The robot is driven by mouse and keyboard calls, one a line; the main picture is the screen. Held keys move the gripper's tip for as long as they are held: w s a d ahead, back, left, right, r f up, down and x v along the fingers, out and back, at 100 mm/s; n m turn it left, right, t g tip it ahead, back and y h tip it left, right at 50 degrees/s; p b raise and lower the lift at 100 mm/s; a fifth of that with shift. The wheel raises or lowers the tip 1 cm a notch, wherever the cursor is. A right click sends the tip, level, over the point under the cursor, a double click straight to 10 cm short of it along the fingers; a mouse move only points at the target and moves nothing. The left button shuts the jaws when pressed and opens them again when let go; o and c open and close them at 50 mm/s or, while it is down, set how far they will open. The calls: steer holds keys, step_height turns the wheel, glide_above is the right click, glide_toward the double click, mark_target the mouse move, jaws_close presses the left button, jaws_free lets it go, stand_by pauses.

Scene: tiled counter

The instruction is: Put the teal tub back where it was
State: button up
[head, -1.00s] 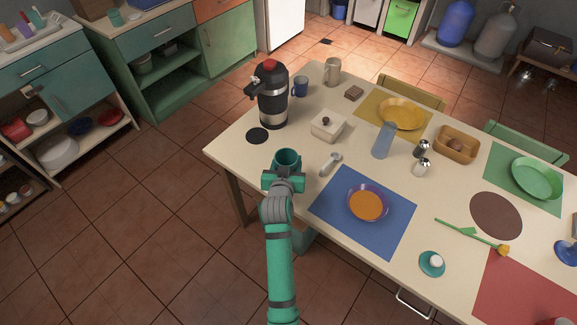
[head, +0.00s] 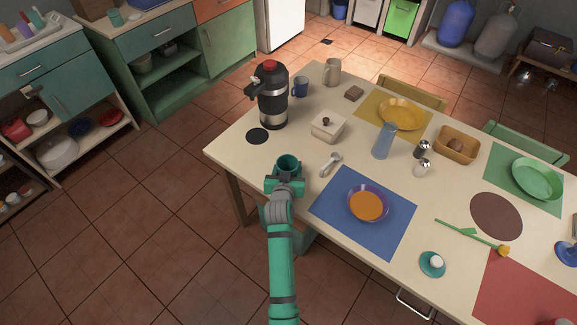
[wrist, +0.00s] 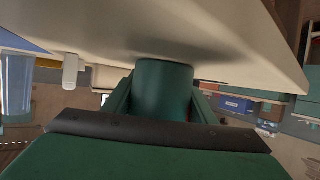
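The teal tub (head: 288,164) is upright, with its open mouth showing, at the near left part of the table in the head view. My gripper (head: 286,181) is at the tub's near side, with a finger on each side. In the wrist view the tub (wrist: 163,90) sits between the two fingers (wrist: 162,102), which look closed on it. Its lower part is hidden by my gripper in the head view. I cannot tell how far it is above the tabletop.
The cream table (head: 292,145) has a black disc (head: 257,136) beside a dark flask (head: 272,97). A lidded white box (head: 327,128) and a grey-white utensil (head: 330,164) are right of the tub. A blue mat (head: 335,215) with a purple-rimmed plate (head: 368,203) is nearer right.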

steer(key=o, duration=0.3)
